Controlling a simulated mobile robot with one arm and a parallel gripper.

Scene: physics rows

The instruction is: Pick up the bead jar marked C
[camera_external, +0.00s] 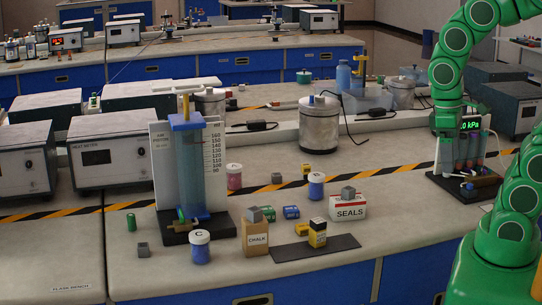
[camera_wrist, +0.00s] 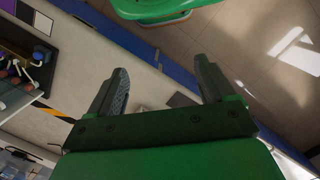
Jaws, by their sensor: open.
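The bead jar marked C (camera_external: 199,247) is a small blue jar with a white lid lettered C. It stands upright near the bench's front edge, in front of the tall blue-water column (camera_external: 192,170). My green arm is at the far right in the external view, well away from the jar; its fingers cannot be made out there. In the wrist view my gripper (camera_wrist: 160,84) has its two dark fingers wide apart, with nothing between them. The jar is not seen in the wrist view.
Right of the jar stand a CHALK box (camera_external: 256,236), a SEALS box (camera_external: 348,206) and a dark mat (camera_external: 301,248). Another blue jar (camera_external: 316,186) and a red jar (camera_external: 234,177) stand behind. A grey cube (camera_external: 143,249) and green cylinder (camera_external: 131,222) lie left.

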